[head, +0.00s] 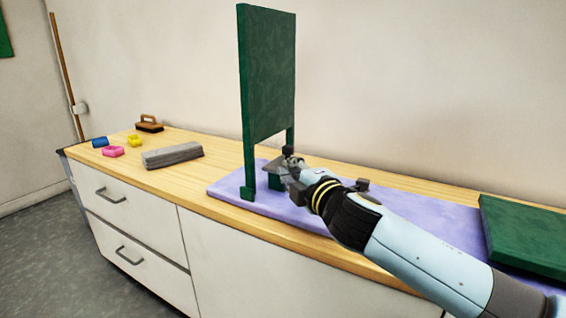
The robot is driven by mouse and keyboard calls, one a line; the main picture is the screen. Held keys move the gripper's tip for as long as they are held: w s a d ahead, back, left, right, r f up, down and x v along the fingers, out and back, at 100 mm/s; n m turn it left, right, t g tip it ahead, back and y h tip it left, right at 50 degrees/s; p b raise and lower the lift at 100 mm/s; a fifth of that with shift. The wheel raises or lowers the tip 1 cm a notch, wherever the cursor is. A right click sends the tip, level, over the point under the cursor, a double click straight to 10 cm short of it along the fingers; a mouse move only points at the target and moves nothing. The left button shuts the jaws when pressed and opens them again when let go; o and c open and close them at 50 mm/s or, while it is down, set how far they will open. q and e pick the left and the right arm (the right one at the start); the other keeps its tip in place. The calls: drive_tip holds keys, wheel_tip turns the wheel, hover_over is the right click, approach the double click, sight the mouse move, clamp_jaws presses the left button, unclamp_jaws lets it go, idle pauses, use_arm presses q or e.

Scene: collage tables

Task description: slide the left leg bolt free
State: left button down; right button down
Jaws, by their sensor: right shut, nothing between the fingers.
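A dark green panel (267,75) stands upright on two legs on a purple mat (225,188). Its left leg (249,165) ends in a small green foot on the mat. Its right leg (290,137) is partly hidden behind my right gripper. I cannot make out a bolt on the left leg. My right gripper (277,172) comes in from the right and is shut and empty. Its tips are low, just right of the left leg in the picture; I cannot tell whether they touch anything. My left gripper is out of view.
A grey block (172,155), pink (113,151), yellow (134,141) and blue (100,142) small pieces and a brown handled block (149,124) lie on the wooden counter's left. A flat green board (525,232) lies at the right. Drawers are below.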

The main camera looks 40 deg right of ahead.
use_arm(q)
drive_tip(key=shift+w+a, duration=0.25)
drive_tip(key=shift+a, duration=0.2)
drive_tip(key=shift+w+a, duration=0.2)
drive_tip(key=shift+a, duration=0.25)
use_arm(e)
drive_tip(key=v, duration=0.3)
